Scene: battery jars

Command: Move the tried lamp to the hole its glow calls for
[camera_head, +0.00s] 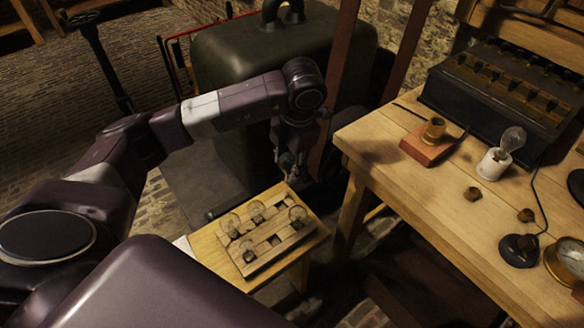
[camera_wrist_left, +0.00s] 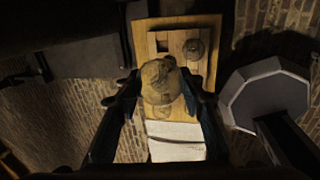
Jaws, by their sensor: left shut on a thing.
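My left gripper (camera_head: 291,166) hangs above the far end of a small wooden stand. In the left wrist view the gripper (camera_wrist_left: 160,92) is shut on a round glass lamp (camera_wrist_left: 160,80), with a finger on each side. In the head view the held lamp is hard to make out. Below is a wooden rack (camera_head: 272,262) with holes; several glass lamps, such as one lamp (camera_head: 298,215), sit in it. The wrist view shows part of the rack (camera_wrist_left: 174,62) with another lamp (camera_wrist_left: 194,49) and a dark empty hole. I cannot tell any glow in the held lamp.
The workbench (camera_head: 440,205) at right carries a wooden block with a brass socket (camera_head: 433,131), a clear bulb (camera_head: 512,139) in a white holder, a dark battery box (camera_head: 500,90) and a gauge (camera_head: 572,256). White paper (camera_wrist_left: 176,143) lies by the rack. A green tank (camera_head: 235,60) stands behind.

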